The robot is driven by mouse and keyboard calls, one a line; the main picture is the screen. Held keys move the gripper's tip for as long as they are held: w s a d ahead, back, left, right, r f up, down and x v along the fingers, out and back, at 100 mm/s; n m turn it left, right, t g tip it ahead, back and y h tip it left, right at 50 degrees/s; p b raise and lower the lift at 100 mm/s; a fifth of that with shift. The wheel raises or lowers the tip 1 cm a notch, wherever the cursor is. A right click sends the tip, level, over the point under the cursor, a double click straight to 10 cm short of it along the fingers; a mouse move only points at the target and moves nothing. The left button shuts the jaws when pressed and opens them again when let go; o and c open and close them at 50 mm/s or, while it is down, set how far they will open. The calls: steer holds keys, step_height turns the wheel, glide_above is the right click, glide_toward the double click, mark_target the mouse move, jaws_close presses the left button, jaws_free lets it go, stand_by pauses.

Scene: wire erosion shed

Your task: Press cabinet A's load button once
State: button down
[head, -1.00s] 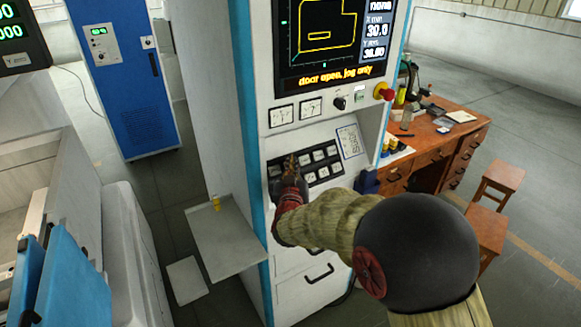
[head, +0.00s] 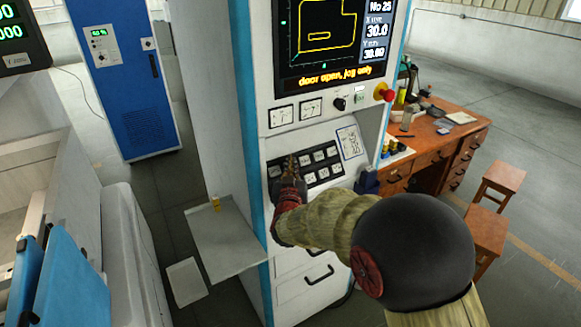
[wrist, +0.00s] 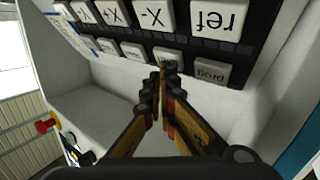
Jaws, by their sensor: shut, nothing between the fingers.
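The load button (wrist: 210,72) is a white key with an upside-down label in the wrist view, on the black key panel (head: 322,172) of the white and blue cabinet (head: 210,110). In the head view a white key (head: 274,171) at the panel's upper left appears to be the same one. My gripper (wrist: 162,68) is shut and empty. Its tips are at the panel, to the left of the load button in the wrist view, in front of the neighbouring key. I cannot tell whether they touch. In the head view my gripper (head: 291,160) covers some left-hand keys.
Above the panel are a screen (head: 325,40) reading "door open, jog only", two gauges, a black knob (head: 340,103) and a red stop button (head: 384,92). A grey shelf (head: 225,240) juts out at left. A wooden desk (head: 430,150) stands at right.

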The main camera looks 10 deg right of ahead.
stand_by(0.4)
steer(key=shift+s+d+r, duration=0.2)
steer(key=shift+s+r, duration=0.25)
steer(key=shift+s, duration=0.15)
steer(key=s+r+p, duration=0.1)
steer(key=s, duration=0.1)
steer(key=s+d+r, duration=0.1)
steer(key=s+r, duration=0.1)
steer(key=shift+d+p, duration=0.1)
steer(key=shift+p, duration=0.3)
stand_by(0.5)
